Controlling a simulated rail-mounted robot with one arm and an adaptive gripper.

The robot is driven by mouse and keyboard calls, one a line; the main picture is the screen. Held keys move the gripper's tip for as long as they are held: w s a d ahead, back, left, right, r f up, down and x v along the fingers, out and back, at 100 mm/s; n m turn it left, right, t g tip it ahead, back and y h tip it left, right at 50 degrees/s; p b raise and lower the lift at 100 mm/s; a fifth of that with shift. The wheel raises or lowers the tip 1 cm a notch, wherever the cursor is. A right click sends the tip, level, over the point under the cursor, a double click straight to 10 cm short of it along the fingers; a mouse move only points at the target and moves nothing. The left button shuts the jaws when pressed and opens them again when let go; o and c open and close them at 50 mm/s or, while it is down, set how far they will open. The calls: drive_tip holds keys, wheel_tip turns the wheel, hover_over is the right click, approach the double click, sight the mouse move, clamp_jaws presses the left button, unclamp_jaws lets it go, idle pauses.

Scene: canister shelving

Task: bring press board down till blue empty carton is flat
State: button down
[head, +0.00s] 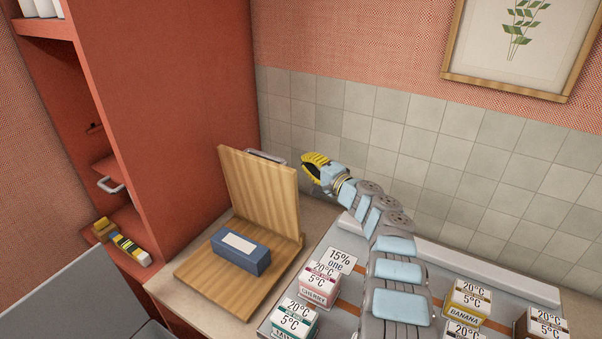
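The press is a wooden base board (203,268) with an upright wooden press board (262,189) at its back, standing open. A grey metal handle (265,157) shows at the top back edge of the press board. The blue carton (241,252) stands on the base board, uncrushed and box-shaped, with a pale label on top. My gripper (309,168), yellow and black at its tip, is to the right of the press board's top edge, apart from it in the picture. Its fingers are too small and angled to tell whether they are open.
A red shelf unit (175,95) rises left of the press. A grey tray (345,235) on the right holds several labelled cartons, including a pink cherry carton (319,287) and a yellow banana carton (467,303). A tiled wall (420,150) stands behind.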

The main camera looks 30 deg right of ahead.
drive_tip(key=shift+s+a+p, duration=0.55)
drive_tip(key=shift+a+p, duration=0.2)
drive_tip(key=shift+p, duration=1.5)
drive_tip(key=shift+s+a+p, duration=0.5)
drive_tip(key=shift+a+p, duration=0.2)
drive_tip(key=shift+p, duration=1.5)
drive_tip(key=shift+s+a, duration=0.1)
